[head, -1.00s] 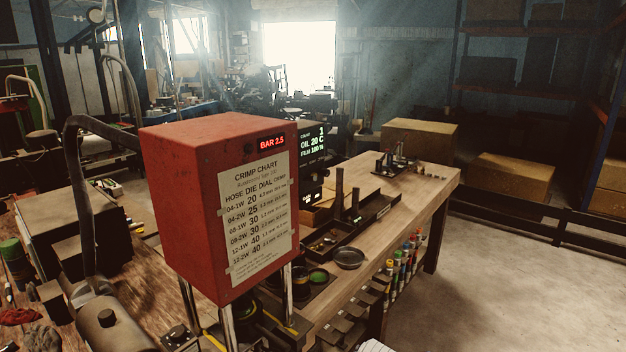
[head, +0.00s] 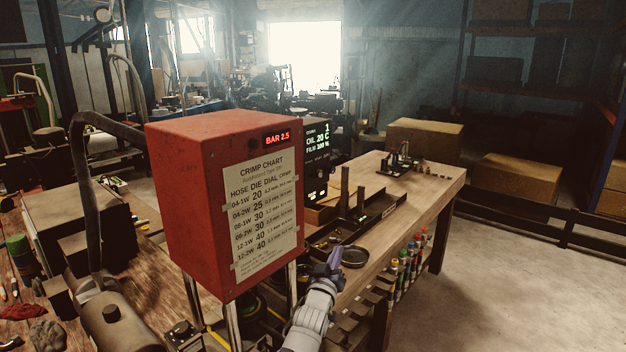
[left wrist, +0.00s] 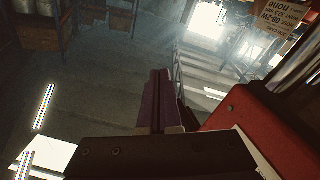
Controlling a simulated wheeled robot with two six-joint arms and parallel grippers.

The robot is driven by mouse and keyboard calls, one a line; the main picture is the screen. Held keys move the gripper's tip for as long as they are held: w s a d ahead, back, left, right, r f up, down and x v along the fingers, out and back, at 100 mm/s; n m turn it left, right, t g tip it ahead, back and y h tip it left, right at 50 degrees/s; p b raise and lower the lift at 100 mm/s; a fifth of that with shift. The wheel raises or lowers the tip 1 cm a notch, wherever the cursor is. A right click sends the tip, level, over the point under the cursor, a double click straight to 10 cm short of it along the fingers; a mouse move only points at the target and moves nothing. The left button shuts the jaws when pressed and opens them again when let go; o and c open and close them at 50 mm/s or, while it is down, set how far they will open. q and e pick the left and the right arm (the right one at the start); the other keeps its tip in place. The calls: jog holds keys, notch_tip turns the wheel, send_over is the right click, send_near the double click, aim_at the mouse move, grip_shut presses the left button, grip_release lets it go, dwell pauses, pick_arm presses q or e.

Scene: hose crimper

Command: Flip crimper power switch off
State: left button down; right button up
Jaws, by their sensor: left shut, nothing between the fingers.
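The crimper (head: 185,200) is a tall red box on metal posts, with a lit "BAR 2.5" readout and a crimp chart (head: 265,215) on its front. I cannot pick out its power switch in either view. My left gripper (head: 335,258) is just right of the crimper's lower front corner, apart from it in the picture, over the bench. In the left wrist view its dark purple fingers (left wrist: 158,95) are together with nothing between them. A red surface, seemingly the crimper (left wrist: 262,125), is close on the right there. My right gripper is not in view.
A dark panel (head: 317,150) with a lit readout stands behind the crimper. A grey cylinder (head: 115,325) is at lower left. Floor at right is open.

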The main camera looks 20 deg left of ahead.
pick_arm(q)
jog(key=s+a+r+n+t, duration=0.1)
jog(key=a+r+t, duration=0.2)
jog(key=r, duration=0.3)
jog(key=t, duration=0.5)
send_near(315, 176)
jog(key=s, duration=0.2)
jog(key=shift+w+r, duration=0.1)
jog(key=shift+w, duration=0.05)
jog(key=p+x, duration=0.7)
jog(key=x, duration=0.3)
